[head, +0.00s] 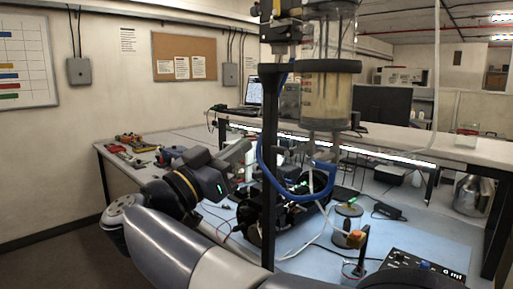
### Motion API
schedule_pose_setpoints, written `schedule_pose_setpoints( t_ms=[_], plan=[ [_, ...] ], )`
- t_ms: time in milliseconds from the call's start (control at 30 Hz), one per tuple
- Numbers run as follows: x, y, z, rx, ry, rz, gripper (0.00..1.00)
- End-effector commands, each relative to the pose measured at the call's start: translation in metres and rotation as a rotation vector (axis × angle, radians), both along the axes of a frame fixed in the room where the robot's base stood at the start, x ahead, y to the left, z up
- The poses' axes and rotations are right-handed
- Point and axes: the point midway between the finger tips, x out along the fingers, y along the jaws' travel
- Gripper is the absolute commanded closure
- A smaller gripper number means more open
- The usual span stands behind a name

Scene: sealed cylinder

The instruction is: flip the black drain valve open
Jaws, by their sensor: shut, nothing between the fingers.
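The clear cylinder (324,95) stands upright on a black post (269,160), with cloudy tan contents in its lower part. Fittings and a blue tube (262,158) hang below it. I cannot single out the black drain valve with certainty among the dark parts below the cylinder. My gripper (243,154) is at the left of the post, pointing up and to the right. Its fingers look closed and hold nothing. It appears apart from the cylinder and the tube in this view, though depth is hard to judge.
A black motor-like unit (292,208) sits on the blue bench mat (425,229). Tools (128,148) lie on the left bench. Loose cables cross the mat.

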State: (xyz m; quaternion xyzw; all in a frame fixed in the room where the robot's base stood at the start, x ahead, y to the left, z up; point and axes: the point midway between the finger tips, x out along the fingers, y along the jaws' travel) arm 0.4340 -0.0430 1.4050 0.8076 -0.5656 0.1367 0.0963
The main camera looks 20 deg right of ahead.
Motion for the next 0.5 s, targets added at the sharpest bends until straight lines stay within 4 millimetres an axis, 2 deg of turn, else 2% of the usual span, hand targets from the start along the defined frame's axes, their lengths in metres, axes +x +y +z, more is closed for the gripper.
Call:
schedule_pose_setpoints(
  t_ms=[500],
  plan=[
    [0.027, -0.077, 0.031, -0.001, 0.0, -0.006, 1.0]
  ],
)
